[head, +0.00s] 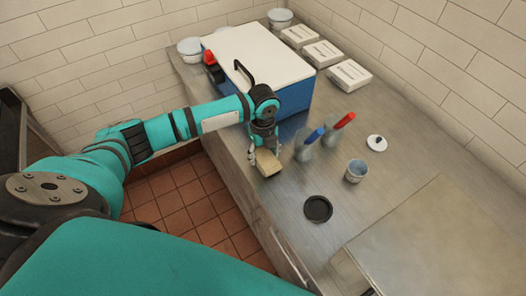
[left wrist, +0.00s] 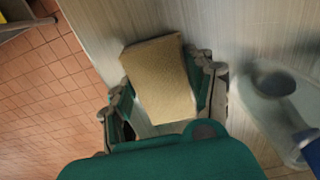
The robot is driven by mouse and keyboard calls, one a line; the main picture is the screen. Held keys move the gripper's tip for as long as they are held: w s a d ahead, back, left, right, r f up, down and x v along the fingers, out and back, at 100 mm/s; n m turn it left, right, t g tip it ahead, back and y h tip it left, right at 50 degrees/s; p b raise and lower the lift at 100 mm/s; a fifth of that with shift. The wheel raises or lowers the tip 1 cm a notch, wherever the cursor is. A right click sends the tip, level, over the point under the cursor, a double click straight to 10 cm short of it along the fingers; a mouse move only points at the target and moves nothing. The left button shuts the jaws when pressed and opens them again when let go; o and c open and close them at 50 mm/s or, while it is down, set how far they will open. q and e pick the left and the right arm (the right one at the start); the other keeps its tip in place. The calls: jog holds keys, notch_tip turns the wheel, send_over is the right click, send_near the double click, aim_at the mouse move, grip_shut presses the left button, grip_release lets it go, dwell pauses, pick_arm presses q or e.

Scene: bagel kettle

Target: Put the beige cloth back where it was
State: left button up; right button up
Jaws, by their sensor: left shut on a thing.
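The beige cloth (head: 267,163) is a small folded rectangle at the left front edge of the steel counter. My left gripper (head: 262,150) is shut on it from above. In the left wrist view the cloth (left wrist: 160,80) sits between the two fingers of the left gripper (left wrist: 165,95), tilted a little. I cannot tell whether the cloth touches the counter or is held just above it. My right gripper is in neither view.
A blue cooler with a white lid (head: 258,52) stands behind the arm. A blue-topped bottle (head: 308,145) and a red-topped bottle (head: 335,130) stand close right of the cloth. A small cup (head: 355,171), a black lid (head: 317,209) and a white lid (head: 376,143) lie farther right.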

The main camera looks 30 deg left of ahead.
aim_at(263, 154)
pick_arm(q)
jog(key=o, duration=1.1)
jog(key=shift+f, duration=0.15)
notch_tip(263, 154, up, 12)
jog(key=shift+r+b, duration=0.15)
jog(key=shift+b, duration=0.9)
